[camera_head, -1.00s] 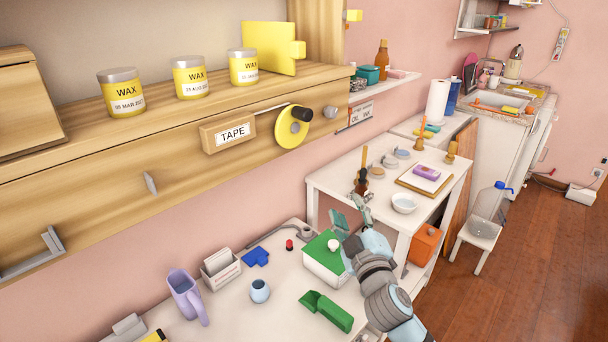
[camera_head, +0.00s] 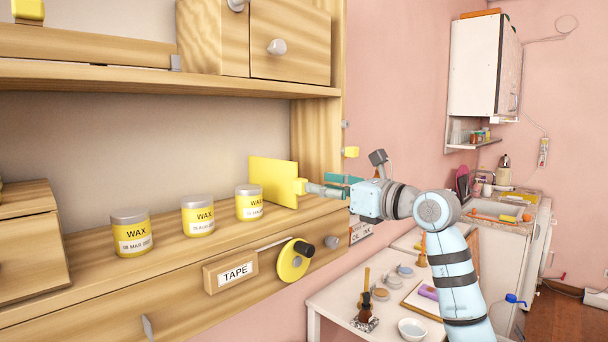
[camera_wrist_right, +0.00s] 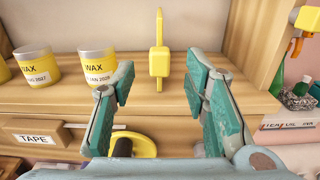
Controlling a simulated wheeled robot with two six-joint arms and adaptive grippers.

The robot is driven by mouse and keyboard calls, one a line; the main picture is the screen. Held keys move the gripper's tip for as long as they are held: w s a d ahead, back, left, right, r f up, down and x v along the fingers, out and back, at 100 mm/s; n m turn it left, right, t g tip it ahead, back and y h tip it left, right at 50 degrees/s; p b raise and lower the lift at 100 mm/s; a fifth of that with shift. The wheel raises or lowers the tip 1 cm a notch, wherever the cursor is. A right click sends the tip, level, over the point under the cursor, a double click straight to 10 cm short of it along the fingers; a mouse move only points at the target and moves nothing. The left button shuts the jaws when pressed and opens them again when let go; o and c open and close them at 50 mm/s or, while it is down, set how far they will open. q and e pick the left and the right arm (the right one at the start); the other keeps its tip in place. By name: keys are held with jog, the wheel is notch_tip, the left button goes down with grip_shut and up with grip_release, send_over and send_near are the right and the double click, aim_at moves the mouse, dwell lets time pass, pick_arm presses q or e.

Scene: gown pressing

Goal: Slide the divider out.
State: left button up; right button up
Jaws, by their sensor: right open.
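The divider is a yellow upright panel (camera_head: 272,182) with a small tab on its right edge, standing on the wooden shelf to the right of the wax jars. In the right wrist view the divider (camera_wrist_right: 159,60) shows edge-on, its tab facing me. My right gripper (camera_head: 318,188) is at the shelf's right end, close to the tab. In the right wrist view its teal-padded fingers (camera_wrist_right: 160,95) are spread apart with nothing between them, and the divider lies ahead, between them in the picture. My left gripper is not in view.
Three wax jars, the nearest to the divider being the right one (camera_head: 249,202), stand left on the shelf (camera_head: 170,248). Below are a tape label (camera_head: 231,271) and a yellow tape roll (camera_head: 292,262). A wooden post (camera_head: 318,150) rises behind the divider.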

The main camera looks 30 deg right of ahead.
aim_at(305, 180)
jog(key=p+x, duration=0.1)
jog(key=x, duration=0.4)
jog(key=shift+r, duration=0.15)
jog(key=shift+w+a, duration=0.25)
jog(key=shift+w, duration=0.25)
grip_shut()
